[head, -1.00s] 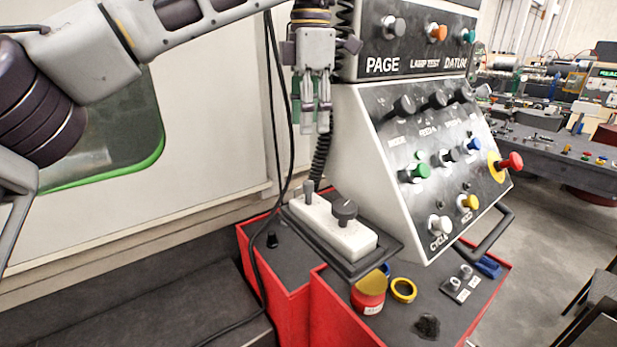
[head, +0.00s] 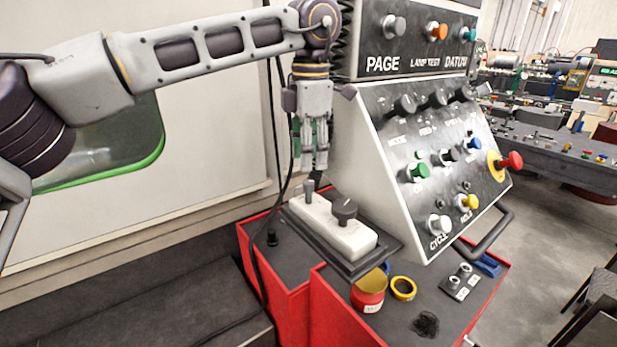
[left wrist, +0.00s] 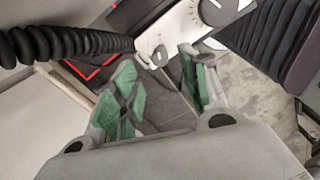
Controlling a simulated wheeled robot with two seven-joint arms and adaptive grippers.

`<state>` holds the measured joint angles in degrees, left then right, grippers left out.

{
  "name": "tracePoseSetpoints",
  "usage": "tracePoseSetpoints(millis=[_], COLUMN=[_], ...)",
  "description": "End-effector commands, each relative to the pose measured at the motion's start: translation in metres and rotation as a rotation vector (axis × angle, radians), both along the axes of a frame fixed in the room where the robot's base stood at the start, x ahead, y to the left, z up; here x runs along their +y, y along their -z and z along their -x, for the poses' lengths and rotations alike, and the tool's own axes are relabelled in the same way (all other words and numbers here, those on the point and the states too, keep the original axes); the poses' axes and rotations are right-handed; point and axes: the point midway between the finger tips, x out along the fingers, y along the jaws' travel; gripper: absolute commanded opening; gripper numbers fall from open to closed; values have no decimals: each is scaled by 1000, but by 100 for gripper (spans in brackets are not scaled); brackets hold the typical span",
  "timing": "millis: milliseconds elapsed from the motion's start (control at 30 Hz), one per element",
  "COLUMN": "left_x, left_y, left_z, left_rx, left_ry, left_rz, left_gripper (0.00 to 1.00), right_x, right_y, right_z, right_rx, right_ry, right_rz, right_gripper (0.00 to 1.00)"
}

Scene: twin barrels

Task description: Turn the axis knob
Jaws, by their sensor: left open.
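A white handheld control box (head: 330,229) lies on a dark tray on the red cart. It carries a round black knob (head: 344,210) at its middle and a small grey lever (head: 309,188) at its far left end. I cannot read which one is labelled axis. My left gripper (head: 314,166) points down above the lever end, open and empty, apart from the box. In the left wrist view the open fingers (left wrist: 157,58) show green pads, with the lever (left wrist: 160,55) between their tips and the black knob (left wrist: 222,8) beyond at upper right. My right gripper is out of view.
A sloped control panel (head: 428,160) with buttons and a red stop button (head: 510,161) stands just right of my gripper. A black coiled cable hangs close by.

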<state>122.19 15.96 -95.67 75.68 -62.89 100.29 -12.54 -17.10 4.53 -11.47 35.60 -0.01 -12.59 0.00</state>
Motion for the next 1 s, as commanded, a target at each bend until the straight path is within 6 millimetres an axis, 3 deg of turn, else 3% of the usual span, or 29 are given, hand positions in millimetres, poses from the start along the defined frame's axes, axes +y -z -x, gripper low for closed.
tracePoseSetpoints(millis=[500, 933, 1000], left_x=[1, 1, 1], left_y=[57, 63, 63], left_z=[-2, -2, -2], left_rx=[1, 0, 0], left_ry=[0, -1, -1], left_rz=[-1, 0, 0], left_gripper=[44, 44, 35], right_x=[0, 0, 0], right_y=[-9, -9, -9], right_z=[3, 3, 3], right_rx=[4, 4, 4], right_ry=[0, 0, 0], right_rz=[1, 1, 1], right_gripper=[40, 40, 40])
